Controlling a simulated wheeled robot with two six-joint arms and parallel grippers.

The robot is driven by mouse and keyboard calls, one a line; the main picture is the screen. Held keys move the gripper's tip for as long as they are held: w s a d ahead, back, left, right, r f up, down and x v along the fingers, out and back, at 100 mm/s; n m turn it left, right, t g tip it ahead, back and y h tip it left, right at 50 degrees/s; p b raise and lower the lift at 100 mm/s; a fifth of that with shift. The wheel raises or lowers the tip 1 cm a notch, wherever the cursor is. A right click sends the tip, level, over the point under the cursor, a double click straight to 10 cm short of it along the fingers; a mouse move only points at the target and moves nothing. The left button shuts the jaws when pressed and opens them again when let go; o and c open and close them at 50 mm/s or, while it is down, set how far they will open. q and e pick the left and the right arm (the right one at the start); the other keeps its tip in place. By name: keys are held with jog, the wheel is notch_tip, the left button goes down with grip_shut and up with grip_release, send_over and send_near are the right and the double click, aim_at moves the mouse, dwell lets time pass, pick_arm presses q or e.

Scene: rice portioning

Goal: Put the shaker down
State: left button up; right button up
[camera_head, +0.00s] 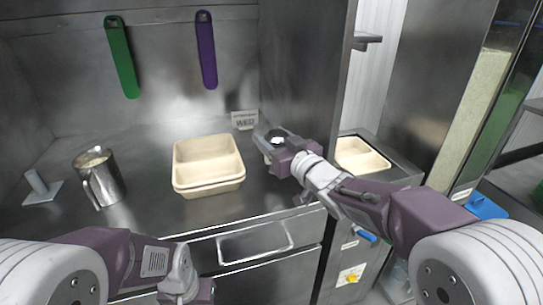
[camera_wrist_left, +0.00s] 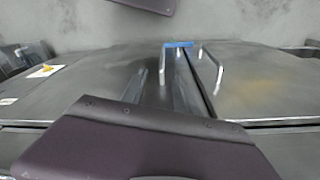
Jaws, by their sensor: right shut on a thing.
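My right gripper (camera_head: 272,148) reaches in from the right over the counter, just right of the stacked cream trays. It is shut on the shaker (camera_head: 278,139), of which only a small dark and pale round part shows between the fingers. The rest of the shaker is hidden by the gripper, and I cannot tell whether its base touches the counter (camera_head: 140,215). My left arm is low at the front left, and its wrist (camera_head: 185,288) runs to the bottom edge of the head view. In the left wrist view purple parts of mine show, but no clear fingertips.
Stacked cream trays (camera_head: 208,187) stand mid-counter. A metal jug (camera_head: 108,188) with pale contents and a small metal stand (camera_head: 42,188) are at left. A "WED" sign (camera_head: 244,120) is behind. A steel partition (camera_head: 305,75) rises beside the right gripper; another cream tray (camera_head: 362,155) lies beyond.

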notch_tip(320, 180, down, 4)
jog(key=shift+f+b, duration=0.1)
jog(key=shift+b, duration=1)
jog(key=shift+s, duration=0.1)
jog(key=o, duration=1.6)
jog(key=shift+c, duration=0.2)
